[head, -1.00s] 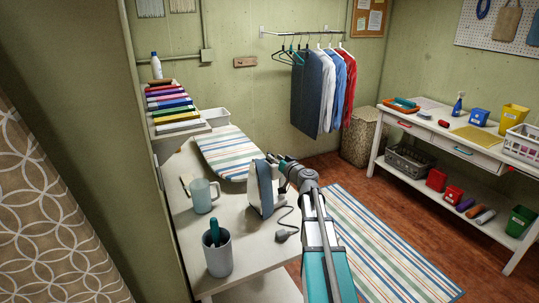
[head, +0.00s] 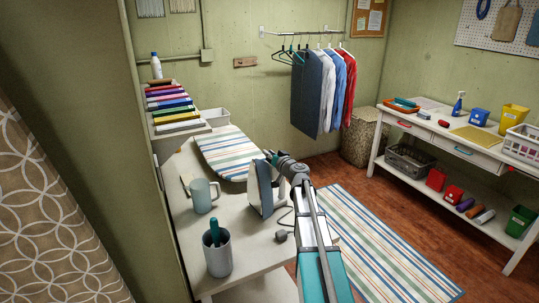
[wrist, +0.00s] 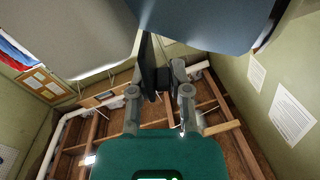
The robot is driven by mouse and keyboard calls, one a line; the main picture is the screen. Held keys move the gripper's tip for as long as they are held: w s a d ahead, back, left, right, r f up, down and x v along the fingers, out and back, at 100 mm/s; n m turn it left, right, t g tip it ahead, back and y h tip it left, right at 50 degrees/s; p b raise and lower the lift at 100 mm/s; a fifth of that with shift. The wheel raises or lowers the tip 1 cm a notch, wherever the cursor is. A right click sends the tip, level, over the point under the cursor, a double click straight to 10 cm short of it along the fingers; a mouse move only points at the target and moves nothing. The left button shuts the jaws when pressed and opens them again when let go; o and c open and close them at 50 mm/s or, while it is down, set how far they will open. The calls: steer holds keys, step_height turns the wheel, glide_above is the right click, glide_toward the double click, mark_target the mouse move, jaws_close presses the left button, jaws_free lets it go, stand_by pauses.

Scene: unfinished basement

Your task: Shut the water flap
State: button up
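The steam iron (head: 264,186) stands on its heel on the white table in the head view, a grey-blue upright shape. My gripper (head: 275,160) is at its upper end, partly hidden by my own wrist. In the wrist view my gripper's fingers (wrist: 164,75) point up past the teal housing, close together, with a dark piece between them. I cannot tell whether that piece is a finger pad or part of the iron. A dark blue-grey surface (wrist: 205,22) hangs close over the fingertips and seems to be the iron. The water flap cannot be made out in either view.
The iron's plug (head: 281,236) lies on the table. A pale blue mug (head: 202,199) and a grey cup (head: 218,259) holding a teal item stand to the left. A striped ironing board (head: 226,150) lies behind. A white workbench (head: 487,162) stands at the right.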

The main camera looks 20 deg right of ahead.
jaws_close()
steer(key=shift+d+m, duration=0.15)
steer(key=shift+m, duration=0.35)
steer(key=m, duration=0.1)
steer(key=d+m, duration=0.1)
steer(key=shift+w+f+m, duration=0.1)
steer(key=shift+f+m, duration=0.15)
steer(key=shift+m, duration=0.05)
steer(key=m, duration=0.1)
steer(key=d+m+b, duration=0.1)
steer(key=m, duration=0.1)
steer(key=shift+w+f, duration=0.1)
steer(key=shift+f, duration=0.25)
steer(key=shift+d+f+m+b, duration=0.15)
steer(key=shift+m+b, duration=0.05)
steer(key=shift+m, duration=0.65)
steer(key=shift+d+f+m+b, duration=0.15)
steer(key=shift+m+b, duration=0.05)
steer(key=shift+m, duration=0.65)
